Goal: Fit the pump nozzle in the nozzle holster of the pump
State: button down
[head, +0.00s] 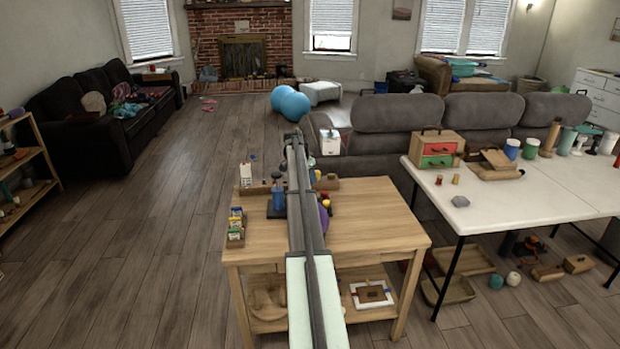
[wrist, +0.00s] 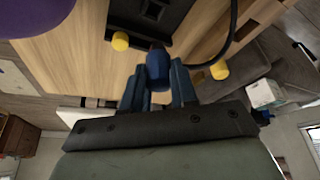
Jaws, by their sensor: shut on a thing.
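In the wrist view my gripper (wrist: 158,78) has its two blue-grey fingers shut on a dark blue piece, the pump nozzle (wrist: 158,62). Its tip points away from my palm, toward a black part with a recessed slot (wrist: 153,12) on the wooden table. I cannot tell whether this part is the holster. The nozzle shows apart from it. A black hose (wrist: 232,35) curves at the right of the nozzle. In the head view a blue pump body (head: 278,196) stands on a dark base at the left of my arm. My arm hides the fingers and nozzle there.
Yellow cylinders stand left (wrist: 120,41) and right (wrist: 219,70) of the nozzle. A purple thing (wrist: 18,22) is at the upper left. On the wooden table (head: 375,225), a rack of small boxes (head: 236,228) stands left. The table's right side is mostly clear.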

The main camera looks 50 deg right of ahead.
jog(key=shift+f, duration=3.2)
jog(key=shift+f, duration=1.45)
jog(key=c, duration=0.8)
grip_release()
jog(key=v, duration=1.4)
